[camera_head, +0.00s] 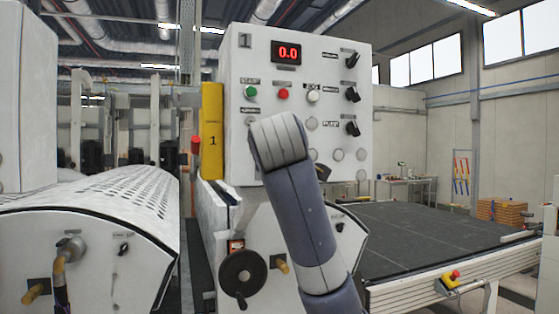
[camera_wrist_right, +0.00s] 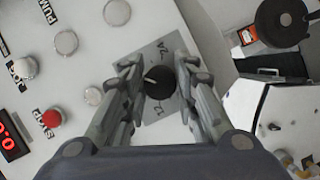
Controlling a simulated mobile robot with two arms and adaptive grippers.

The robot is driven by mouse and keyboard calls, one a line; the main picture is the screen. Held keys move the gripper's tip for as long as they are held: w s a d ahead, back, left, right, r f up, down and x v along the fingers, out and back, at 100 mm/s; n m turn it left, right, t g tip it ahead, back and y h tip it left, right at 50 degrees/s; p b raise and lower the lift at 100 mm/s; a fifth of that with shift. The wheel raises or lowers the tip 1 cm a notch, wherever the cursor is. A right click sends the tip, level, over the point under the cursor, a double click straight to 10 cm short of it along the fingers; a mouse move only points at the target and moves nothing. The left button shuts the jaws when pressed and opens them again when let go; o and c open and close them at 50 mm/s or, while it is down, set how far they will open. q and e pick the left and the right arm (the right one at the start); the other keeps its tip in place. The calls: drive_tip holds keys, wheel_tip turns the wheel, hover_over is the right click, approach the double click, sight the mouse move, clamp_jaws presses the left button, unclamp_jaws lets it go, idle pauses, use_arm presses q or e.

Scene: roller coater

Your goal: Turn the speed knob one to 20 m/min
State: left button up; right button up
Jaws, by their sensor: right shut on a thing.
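The control panel (camera_head: 300,75) stands upright, with a red display (camera_head: 287,52) reading 0.0. In the right wrist view, the black speed knob (camera_wrist_right: 158,82) sits on a grey scale plate (camera_wrist_right: 166,58) with a white mark on the knob towards the picture's left. My right gripper (camera_wrist_right: 160,86) is shut on the knob, one finger on each side. In the head view my right arm hides the knob and the gripper. My left gripper is not in view.
Other black knobs (camera_head: 352,94) line the panel's right side. Green (camera_head: 250,93) and red (camera_head: 283,94) buttons sit above my arm. A black handwheel (camera_head: 242,274) is below, and a dark conveyor bed (camera_head: 430,240) extends right. A perforated white cover (camera_head: 110,200) is at left.

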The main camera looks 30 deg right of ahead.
drive_tip(key=shift+m+y, duration=0.3)
drive_tip(key=shift+m, duration=0.4)
drive_tip(key=shift+f, duration=0.1)
drive_tip(key=o, duration=1)
drive_tip(key=shift+o, duration=0.2)
drive_tip(key=shift+s+a, duration=0.1)
drive_tip(key=v, duration=1.1)
drive_tip(key=shift+s+a+r, duration=0.2)
drive_tip(key=shift+r, duration=0.05)
